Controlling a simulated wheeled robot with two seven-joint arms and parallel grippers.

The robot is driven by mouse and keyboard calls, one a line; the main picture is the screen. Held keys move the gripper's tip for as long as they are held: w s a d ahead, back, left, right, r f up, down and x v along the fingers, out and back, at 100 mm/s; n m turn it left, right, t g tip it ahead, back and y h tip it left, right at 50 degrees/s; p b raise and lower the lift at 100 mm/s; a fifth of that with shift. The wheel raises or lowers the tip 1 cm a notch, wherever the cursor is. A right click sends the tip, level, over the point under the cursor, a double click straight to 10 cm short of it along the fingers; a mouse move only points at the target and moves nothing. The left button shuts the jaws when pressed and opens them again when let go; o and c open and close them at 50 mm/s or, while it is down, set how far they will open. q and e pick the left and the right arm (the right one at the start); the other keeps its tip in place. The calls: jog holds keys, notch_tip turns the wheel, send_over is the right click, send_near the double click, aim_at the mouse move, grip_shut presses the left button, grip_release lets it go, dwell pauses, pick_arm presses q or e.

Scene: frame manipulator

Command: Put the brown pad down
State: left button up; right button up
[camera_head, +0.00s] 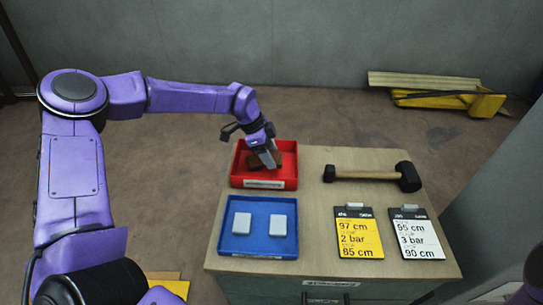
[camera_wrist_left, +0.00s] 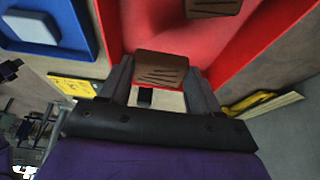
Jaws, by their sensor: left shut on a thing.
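My left gripper (camera_head: 267,160) reaches down over the red tray (camera_head: 286,184) at the back left of the table. In the left wrist view its fingers (camera_wrist_left: 157,88) are shut on a brown pad (camera_wrist_left: 160,67) with dark slanting grooves. A second brown pad (camera_wrist_left: 213,5) lies in the red tray, at the top of that view. In the head view brown shows beside the fingers, but I cannot tell which pad it is, nor whether the held pad touches the tray floor. My right gripper is not in view.
A blue tray (camera_head: 260,248) with two pale pads stands in front of the red tray. A black-headed hammer (camera_head: 365,173) lies at the right. A yellow card (camera_head: 358,234) and a white card (camera_head: 416,235) lie at the front right. The table's middle strip is clear.

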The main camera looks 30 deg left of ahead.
pick_arm(q)
jog(key=f, duration=0.1)
jog(key=w+f, duration=0.1)
jog(key=f, duration=0.1)
jog(key=w+f+p, duration=0.1)
jog(key=shift+a+f, duration=0.3)
jog(key=shift+f, duration=0.45)
jog(key=o, duration=1.1)
jog(key=shift+c, duration=0.2)
jog(key=b+v, duration=0.2)
jog(key=v, duration=1)
jog(key=shift+s, duration=0.1)
